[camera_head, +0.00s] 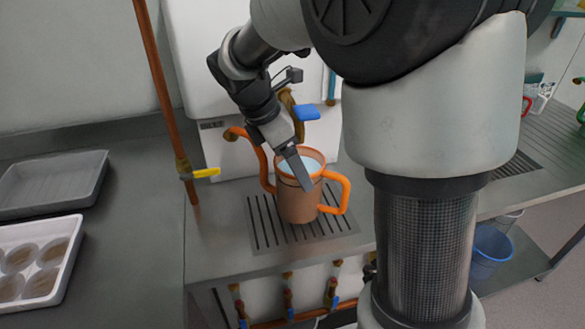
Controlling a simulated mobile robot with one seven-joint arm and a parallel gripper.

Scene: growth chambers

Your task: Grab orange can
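The orange can (290,205) stands upright on a slotted drain area of the metal counter, near the middle of the camera_head view. It has a curved handle (345,190) on its right and a spout-like tube (262,165) rising on its left. Its open top shows pale blue inside. My gripper (304,184) points down at the can, its finger part overlapping the rim and upper front wall. I see the fingers nearly edge-on, so neither their gap nor contact with the can is clear.
A copper pipe with a yellow valve handle (207,173) stands left of the can. A blue valve handle (306,112) is just behind it. A grey tray (55,183) and a white tray with round dishes (66,262) lie at left. A blue bucket (490,250) sits lower right.

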